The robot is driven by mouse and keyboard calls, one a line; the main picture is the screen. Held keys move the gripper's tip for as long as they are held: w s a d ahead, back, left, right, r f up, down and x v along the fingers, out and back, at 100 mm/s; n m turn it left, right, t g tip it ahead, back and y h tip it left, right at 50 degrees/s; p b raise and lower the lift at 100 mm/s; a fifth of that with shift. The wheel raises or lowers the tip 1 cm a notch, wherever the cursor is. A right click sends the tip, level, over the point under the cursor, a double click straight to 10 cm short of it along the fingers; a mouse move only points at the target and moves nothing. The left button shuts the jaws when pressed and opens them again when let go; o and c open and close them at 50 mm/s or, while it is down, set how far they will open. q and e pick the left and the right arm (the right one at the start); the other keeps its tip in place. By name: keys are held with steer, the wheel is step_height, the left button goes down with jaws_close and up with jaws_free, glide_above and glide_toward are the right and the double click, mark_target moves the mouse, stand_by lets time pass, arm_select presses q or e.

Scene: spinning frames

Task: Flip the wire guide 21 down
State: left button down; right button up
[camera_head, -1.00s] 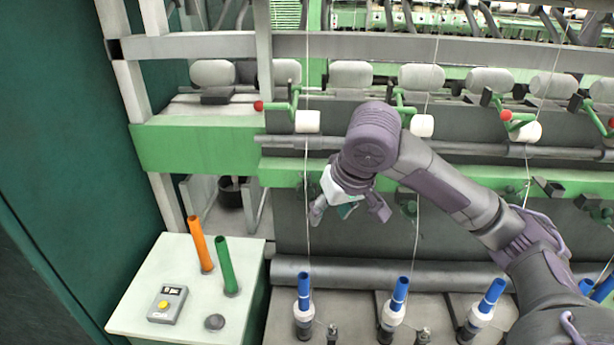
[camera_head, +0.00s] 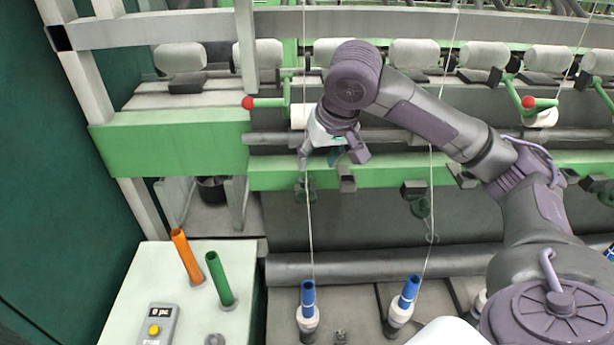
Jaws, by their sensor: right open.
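My right gripper (camera_head: 332,158) is open, its two fingers pointing down, in front of the green beam at the left end of the machine. Just below and left of it, a dark green wire guide (camera_head: 305,190) sits beside the leftmost thread; its shape is hard to make out. A dark block (camera_head: 347,180) sits just below the right finger. Farther right, another green guide (camera_head: 421,207) hangs down below its dark block (camera_head: 413,188). No number is readable on any guide. My left gripper is not in view.
A red-tipped green lever (camera_head: 249,103) stands above the beam (camera_head: 180,146). Blue-topped spindles (camera_head: 308,296) with thin upright threads stand below. At lower left, a pale table (camera_head: 135,290) holds orange (camera_head: 187,256) and green (camera_head: 220,279) tubes and a grey device (camera_head: 158,324).

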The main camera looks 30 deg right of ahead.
mark_target(308, 179)
steer(key=x, duration=0.4)
steer(key=shift+w+f+p, duration=0.1)
steer(key=shift+p, duration=0.2)
steer(key=x, duration=0.4)
steer(key=shift+w+f+p, duration=0.25)
steer(key=shift+w+p, duration=0.05)
steer(key=shift+p, duration=0.1)
steer(key=shift+w+f, duration=0.1)
steer(key=shift+f, duration=0.15)
steer(key=c, duration=0.4)
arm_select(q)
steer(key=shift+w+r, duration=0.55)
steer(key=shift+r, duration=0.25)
arm_select(e)
jaws_close()
